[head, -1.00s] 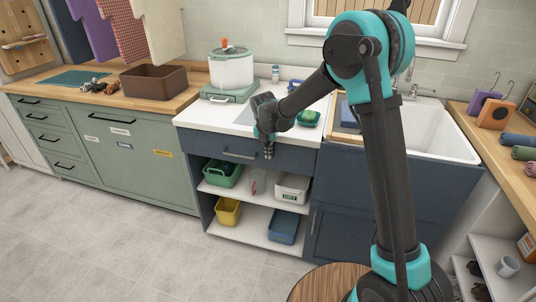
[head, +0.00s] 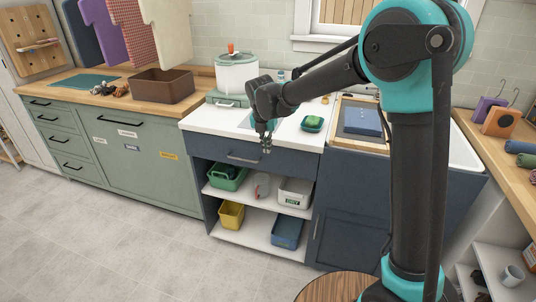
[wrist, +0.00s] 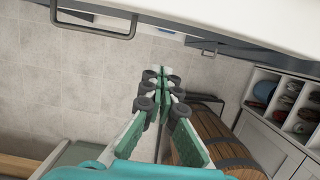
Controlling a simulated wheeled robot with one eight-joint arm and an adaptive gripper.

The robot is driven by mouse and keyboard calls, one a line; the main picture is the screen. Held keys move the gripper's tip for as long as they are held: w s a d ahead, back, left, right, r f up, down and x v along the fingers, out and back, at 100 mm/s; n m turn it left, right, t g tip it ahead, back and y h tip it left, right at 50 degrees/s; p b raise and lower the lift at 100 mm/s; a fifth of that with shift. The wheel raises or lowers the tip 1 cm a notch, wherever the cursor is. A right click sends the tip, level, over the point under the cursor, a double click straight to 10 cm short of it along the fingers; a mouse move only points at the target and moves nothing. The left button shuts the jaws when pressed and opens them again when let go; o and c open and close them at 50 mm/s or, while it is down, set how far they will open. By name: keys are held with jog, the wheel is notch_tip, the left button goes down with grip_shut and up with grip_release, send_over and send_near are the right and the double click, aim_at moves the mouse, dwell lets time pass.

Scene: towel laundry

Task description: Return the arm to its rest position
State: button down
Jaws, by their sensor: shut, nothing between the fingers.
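My gripper (head: 267,146) hangs pointing down in front of the blue cabinet's drawer front, below the edge of the white counter (head: 203,122). Its fingers are together with nothing between them. In the wrist view the green-sided fingers (wrist: 161,88) meet over the grey floor, with the pale counter edge at the top of the picture. My arm reaches across the right side of the head view, its elbow high, and hides part of the sink and window.
A drawer handle (head: 242,158) is close to the gripper. Open shelves below hold a green bin (head: 226,178), a white bin (head: 295,193), a yellow bin (head: 231,214) and a blue bin (head: 287,232). A green soap dish (head: 312,124) sits on the counter. Open floor (head: 130,250) lies in front.

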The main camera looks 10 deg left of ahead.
jog(key=s+d+f+m, duration=0.1)
jog(key=s+d+m, duration=0.2)
jog(key=d+m, duration=0.75)
jog(key=s+d+f+m, duration=0.1)
jog(key=s+d+m, duration=0.45)
jog(key=d, duration=0.85)
jog(key=s+d+f+m, duration=0.3)
jog(key=s+d+m, duration=0.3)
jog(key=m, duration=0.3)
jog(key=s+d+f+m+t, duration=0.1)
jog(key=s+d+f+m, duration=0.2)
jog(key=s+d+m, duration=0.4)
jog(key=d+m, duration=0.1)
jog(key=m, duration=0.2)
jog(key=shift+s+d+f, duration=0.2)
jog(key=shift+s+f, duration=0.05)
jog(key=shift+f, duration=0.1)
